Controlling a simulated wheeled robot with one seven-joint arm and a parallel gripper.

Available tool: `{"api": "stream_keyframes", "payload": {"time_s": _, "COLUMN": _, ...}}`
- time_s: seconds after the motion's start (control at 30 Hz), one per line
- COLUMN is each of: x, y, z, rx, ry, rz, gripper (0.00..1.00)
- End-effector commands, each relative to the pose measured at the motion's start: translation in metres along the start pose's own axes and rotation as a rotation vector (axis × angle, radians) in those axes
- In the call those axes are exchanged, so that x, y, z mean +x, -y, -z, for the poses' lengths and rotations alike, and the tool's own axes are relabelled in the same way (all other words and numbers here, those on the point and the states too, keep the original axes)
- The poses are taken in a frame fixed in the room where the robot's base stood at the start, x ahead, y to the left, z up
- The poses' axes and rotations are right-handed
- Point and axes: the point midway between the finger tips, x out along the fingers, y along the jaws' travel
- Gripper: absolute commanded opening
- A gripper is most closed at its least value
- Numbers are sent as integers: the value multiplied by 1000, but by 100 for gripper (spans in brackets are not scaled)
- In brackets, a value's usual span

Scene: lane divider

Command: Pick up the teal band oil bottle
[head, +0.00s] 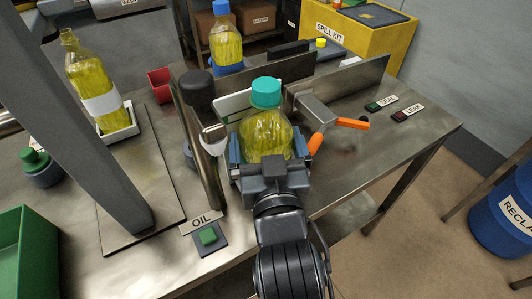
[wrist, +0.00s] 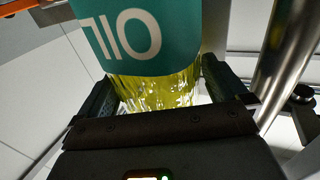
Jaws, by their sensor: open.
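The teal band oil bottle (head: 265,132) holds yellow oil and has a teal cap in the head view. It stands upright on the steel bench, beside a grey metal lane divider. In the wrist view its teal band (wrist: 125,38) reads OIL upside down, with yellow oil showing beside it. My gripper (head: 268,155) is open, with one finger on each side of the bottle. The wrist view also shows my gripper's fingers (wrist: 165,88) flanking the bottle. Whether the pads touch it I cannot tell. The bottle's base is hidden behind my gripper.
A dark-topped post (head: 203,120) stands close left of the bottle. An orange-handled clamp (head: 318,138) is close on the right. A blue-capped bottle (head: 226,48) stands behind. A white-banded bottle (head: 100,95) is at left. The bench's right side is mostly clear.

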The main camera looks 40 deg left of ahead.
Motion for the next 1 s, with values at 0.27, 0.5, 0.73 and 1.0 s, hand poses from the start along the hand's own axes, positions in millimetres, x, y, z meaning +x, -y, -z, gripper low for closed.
{"api": "stream_keyframes", "payload": {"time_s": 0.27, "x": 10, "y": 0, "z": -1, "rx": 0, "ry": 1, "rz": 0, "gripper": 100}}
{"api": "stream_keyframes", "payload": {"time_s": 0.5, "x": 10, "y": 0, "z": -1, "rx": 0, "ry": 0, "rz": 0, "gripper": 85}}
{"api": "stream_keyframes", "payload": {"time_s": 0.73, "x": 9, "y": 0, "z": -1, "rx": 0, "ry": 0, "rz": 0, "gripper": 63}}
{"api": "stream_keyframes", "payload": {"time_s": 1.0, "x": 9, "y": 0, "z": -1, "rx": 0, "ry": 0, "rz": 0, "gripper": 37}}
